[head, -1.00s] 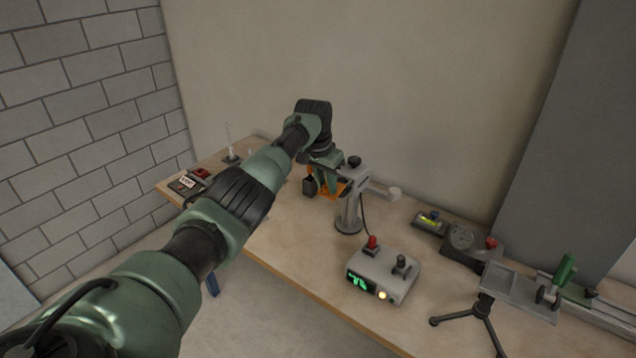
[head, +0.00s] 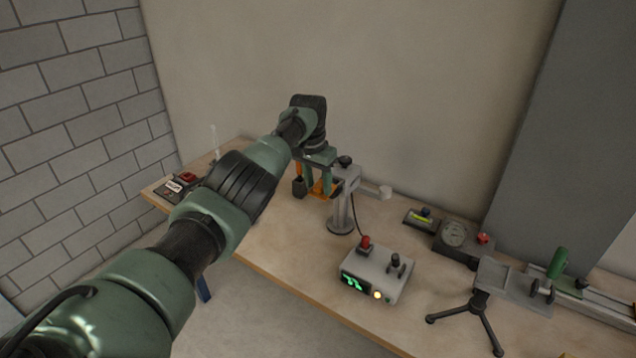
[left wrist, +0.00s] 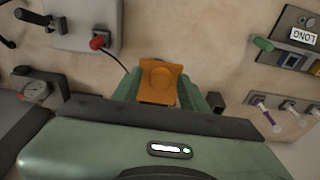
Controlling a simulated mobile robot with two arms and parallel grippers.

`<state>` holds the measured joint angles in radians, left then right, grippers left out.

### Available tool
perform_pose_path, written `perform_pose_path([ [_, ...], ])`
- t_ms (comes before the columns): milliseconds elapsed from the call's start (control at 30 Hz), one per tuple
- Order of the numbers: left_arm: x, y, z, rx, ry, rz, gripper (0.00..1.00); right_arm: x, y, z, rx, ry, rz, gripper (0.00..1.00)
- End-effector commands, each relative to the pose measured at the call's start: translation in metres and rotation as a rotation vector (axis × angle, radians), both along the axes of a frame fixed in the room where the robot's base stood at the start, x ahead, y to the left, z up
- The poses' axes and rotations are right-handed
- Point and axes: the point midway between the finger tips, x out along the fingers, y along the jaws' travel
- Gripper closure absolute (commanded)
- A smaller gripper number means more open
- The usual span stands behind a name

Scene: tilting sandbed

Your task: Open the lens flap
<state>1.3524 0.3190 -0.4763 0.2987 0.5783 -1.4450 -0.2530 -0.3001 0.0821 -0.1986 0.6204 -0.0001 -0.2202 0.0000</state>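An orange plate with a round recess, probably the lens flap (left wrist: 160,82), shows between my left gripper's fingers in the left wrist view. In the head view, orange parts (head: 325,189) show below and beside the fingers, partly hidden, next to a grey post stand (head: 341,215). My left gripper (head: 318,184) points down at the orange part. Its green fingers, also in the left wrist view (left wrist: 159,92), stand apart on either side of the plate. I cannot tell whether they touch it. My right gripper is not in view.
A grey control box (head: 376,274) with a red knob and green display stands in front of the post. A gauge block (head: 456,236), a small tripod (head: 478,310) and a rail device are at the right. A labelled dark box (head: 176,188) is at the left end.

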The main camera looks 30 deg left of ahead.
Motion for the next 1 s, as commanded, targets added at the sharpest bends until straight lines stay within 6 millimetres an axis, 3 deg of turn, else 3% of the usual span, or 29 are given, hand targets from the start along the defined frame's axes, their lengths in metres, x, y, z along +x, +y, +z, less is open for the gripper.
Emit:
perform_pose_path([
  [433,0.0,0.0,0.007,-0.001,-0.003,0.0,0.54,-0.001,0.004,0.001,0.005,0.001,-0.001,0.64],
  [600,-0.004,0.001,0.027,0.001,-0.004,-0.001,0.54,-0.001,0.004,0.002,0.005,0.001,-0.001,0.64],
  [800,-0.01,0.001,0.058,0.0,-0.004,0.0,0.54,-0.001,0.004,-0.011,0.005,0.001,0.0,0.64],
  [1000,-0.013,0.001,0.075,-0.001,0.0,0.001,0.54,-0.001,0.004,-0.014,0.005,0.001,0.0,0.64],
])
